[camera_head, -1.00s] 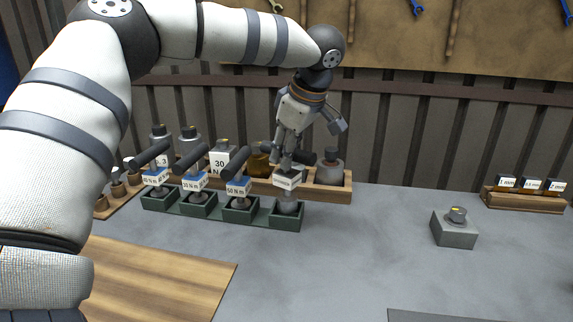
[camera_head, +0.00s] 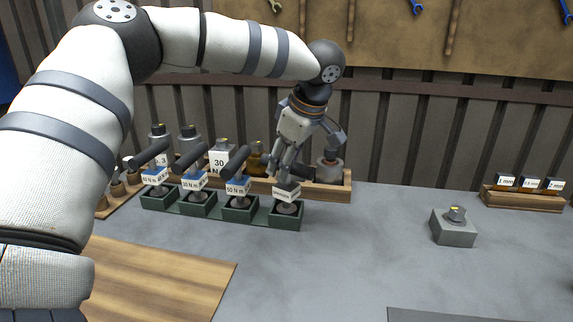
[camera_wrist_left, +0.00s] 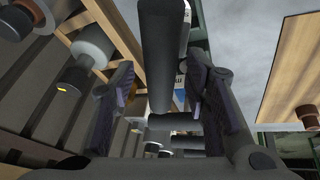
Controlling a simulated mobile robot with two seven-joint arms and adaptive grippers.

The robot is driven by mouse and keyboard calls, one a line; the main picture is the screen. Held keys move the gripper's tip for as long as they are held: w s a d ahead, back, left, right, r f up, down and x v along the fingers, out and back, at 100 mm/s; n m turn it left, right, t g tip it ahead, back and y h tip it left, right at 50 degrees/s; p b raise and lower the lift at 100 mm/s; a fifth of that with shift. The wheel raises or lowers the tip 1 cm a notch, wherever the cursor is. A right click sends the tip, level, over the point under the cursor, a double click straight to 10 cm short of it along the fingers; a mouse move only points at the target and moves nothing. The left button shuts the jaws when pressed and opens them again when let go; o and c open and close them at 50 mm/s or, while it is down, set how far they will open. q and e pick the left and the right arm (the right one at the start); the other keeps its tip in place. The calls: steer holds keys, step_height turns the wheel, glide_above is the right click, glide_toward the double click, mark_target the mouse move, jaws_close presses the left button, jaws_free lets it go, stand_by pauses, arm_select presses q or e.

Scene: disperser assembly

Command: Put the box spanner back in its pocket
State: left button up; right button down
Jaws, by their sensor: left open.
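The box spanner (camera_head: 287,192), with a white label and a dark T-handle, stands upright in the rightmost pocket of the green rack (camera_head: 261,221). Its lower end is inside the pocket (camera_head: 287,218). My left gripper (camera_head: 280,168) is at the handle, its fingers partly hiding it. In the left wrist view a thick dark handle (camera_wrist_left: 166,50) lies between the two spread fingers (camera_wrist_left: 165,105), with gaps at the sides. My left gripper is open. My right gripper is not in view.
Several torque tools with dark T-handles (camera_head: 193,160) stand in the pockets to the left. A wooden rack of containers (camera_head: 335,190) is close behind. A grey block (camera_head: 454,232) stands at right, with free table between.

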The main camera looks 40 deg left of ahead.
arm_select(q)
steer(key=v, duration=1.1)
steer(key=shift+d, duration=0.15)
